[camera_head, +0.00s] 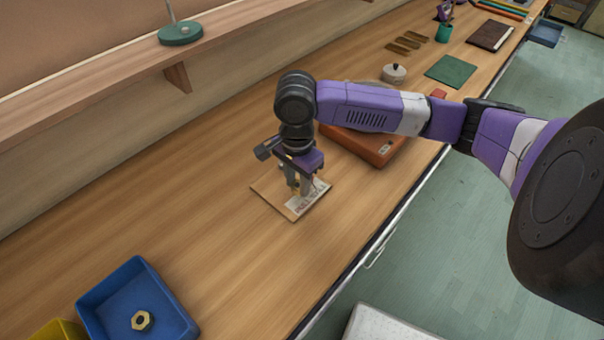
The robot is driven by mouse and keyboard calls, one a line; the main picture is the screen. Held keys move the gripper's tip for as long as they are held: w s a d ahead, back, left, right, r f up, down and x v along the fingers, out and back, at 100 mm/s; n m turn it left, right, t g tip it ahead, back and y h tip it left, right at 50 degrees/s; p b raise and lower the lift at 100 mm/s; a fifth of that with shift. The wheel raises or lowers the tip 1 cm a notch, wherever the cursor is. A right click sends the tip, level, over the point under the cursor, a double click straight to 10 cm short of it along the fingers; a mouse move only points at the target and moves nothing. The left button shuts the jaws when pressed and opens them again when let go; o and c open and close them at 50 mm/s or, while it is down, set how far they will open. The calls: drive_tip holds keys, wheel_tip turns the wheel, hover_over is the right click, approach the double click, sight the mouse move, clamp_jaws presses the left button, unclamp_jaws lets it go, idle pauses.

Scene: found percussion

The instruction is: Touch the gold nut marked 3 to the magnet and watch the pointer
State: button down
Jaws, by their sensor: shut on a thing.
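My gripper (300,188) points down over a thin wooden board (269,193) with a printed card on it, on the long workbench. It is shut on a small gold thing that looks like a nut (295,189). The fingers hide most of it, and I cannot read any mark on it. Another gold hexagonal nut (141,321) lies in the blue tray (127,280) at the lower left. An orange-red box (380,151), like a scale, stands just behind my gripper, partly covered by my arm. I cannot make out the magnet or a pointer.
A yellow tray (60,331) is beside the blue one. Farther back are a pale lidded pot (394,74), brown bars (404,45), a green mat (451,71) and a green cup (444,32). A raised shelf (110,72) runs along the left. The bench between board and blue tray is clear.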

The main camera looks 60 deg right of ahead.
drive_tip(key=shift+s+d, duration=0.15)
drive_tip(key=shift+d, duration=0.4)
idle(0.8)
drive_tip(key=shift+a, duration=0.1)
drive_tip(key=shift+w+a+p, duration=0.25)
drive_tip(key=shift+a+p, duration=0.3)
drive_tip(key=shift+a, duration=0.3)
drive_tip(key=shift+w+a+p, duration=0.25)
drive_tip(key=shift+a+p, duration=0.3)
drive_tip(key=shift+a, duration=0.25)
drive_tip(key=shift+a, duration=0.1)
idle(0.3)
drive_tip(key=shift+w+a+p, duration=0.25)
drive_tip(key=shift+a+p, duration=0.1)
drive_tip(key=shift+a, duration=0.4)
drive_tip(key=shift+w+a+p, duration=0.2)
drive_tip(key=shift+a+p, duration=0.2)
drive_tip(key=shift+a, duration=0.4)
drive_tip(key=shift+w+a+p, duration=0.25)
drive_tip(key=shift+a+p, duration=0.1)
drive_tip(key=shift+a, duration=0.4)
wheel_tip(320, 180, up, 3)
drive_tip(key=p, duration=0.3)
drive_tip(key=shift+r, duration=2.55)
